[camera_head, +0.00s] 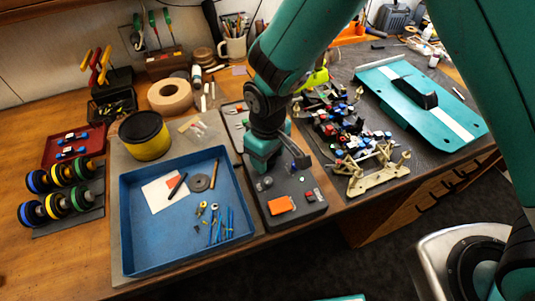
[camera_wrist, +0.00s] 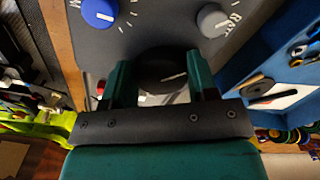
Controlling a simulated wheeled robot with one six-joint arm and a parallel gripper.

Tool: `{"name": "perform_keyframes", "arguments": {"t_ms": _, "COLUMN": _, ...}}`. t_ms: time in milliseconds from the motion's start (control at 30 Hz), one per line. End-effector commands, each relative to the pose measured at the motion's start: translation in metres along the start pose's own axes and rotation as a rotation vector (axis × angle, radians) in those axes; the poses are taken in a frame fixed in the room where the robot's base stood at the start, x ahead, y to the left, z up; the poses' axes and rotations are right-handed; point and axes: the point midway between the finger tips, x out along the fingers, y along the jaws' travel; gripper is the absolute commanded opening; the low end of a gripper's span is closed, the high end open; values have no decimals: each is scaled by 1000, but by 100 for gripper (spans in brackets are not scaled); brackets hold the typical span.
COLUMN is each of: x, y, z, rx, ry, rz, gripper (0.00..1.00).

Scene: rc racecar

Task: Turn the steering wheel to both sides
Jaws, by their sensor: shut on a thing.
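A dark grey control box (camera_head: 300,208) lies at the table's front edge in the head view, with an orange rectangle on top. My gripper (camera_head: 268,165) points down over its far part. In the wrist view, a round black wheel-like knob (camera_wrist: 160,68) with a light mark sits on the box face. My gripper's two green fingers (camera_wrist: 160,82) are on either side of it, closed on it. Its underside and contact points are partly hidden. The racecar chassis (camera_head: 352,140), with pale suspension parts, stands to the right of the box.
A blue knob (camera_wrist: 100,12) and a grey knob (camera_wrist: 213,20) sit close to the held knob. A blue tray (camera_head: 130,215) with small tools lies left of the box. A teal car body (camera_head: 450,125) lies at right. A yellow-black tin (camera_head: 146,137) stands behind the tray.

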Motion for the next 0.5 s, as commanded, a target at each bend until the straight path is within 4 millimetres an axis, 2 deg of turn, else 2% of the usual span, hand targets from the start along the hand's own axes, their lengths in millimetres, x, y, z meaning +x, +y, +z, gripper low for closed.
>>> {"name": "perform_keyframes", "arguments": {"t_ms": 367, "x": -1, "y": 0, "z": -1, "rx": -4, "ry": 2, "rz": 0, "gripper": 30}}
{"name": "perform_keyframes", "arguments": {"t_ms": 400, "x": -1, "y": 0, "z": -1, "rx": -4, "ry": 2, "rz": 0, "gripper": 60}}
{"name": "perform_keyframes", "arguments": {"t_ms": 500, "x": -1, "y": 0, "z": -1, "rx": -3, "ry": 2, "rz": 0, "gripper": 79}}
